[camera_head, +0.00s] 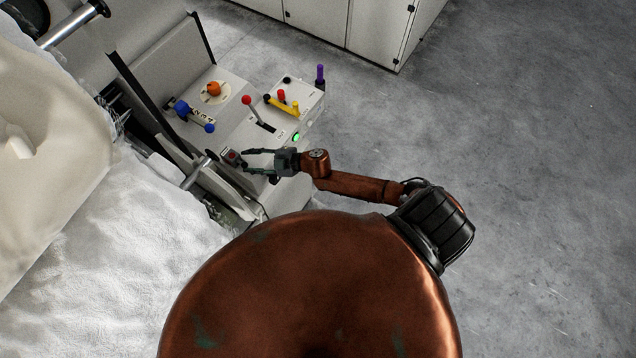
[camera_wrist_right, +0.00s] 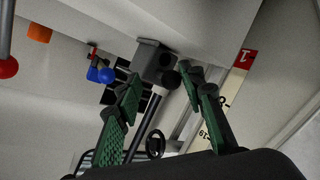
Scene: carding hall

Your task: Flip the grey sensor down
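The grey sensor (camera_wrist_right: 150,58) appears in the right wrist view as a small grey block with dark round parts at its side. My left gripper is not in view.
The control panel beside it has a red-knobbed lever (camera_head: 247,100), a blue handle (camera_head: 182,109), an orange knob (camera_head: 213,88), a yellow handle (camera_head: 283,106) and a lit green button (camera_head: 296,137). White fibre (camera_head: 110,250) lies at left. The floor at right is clear.

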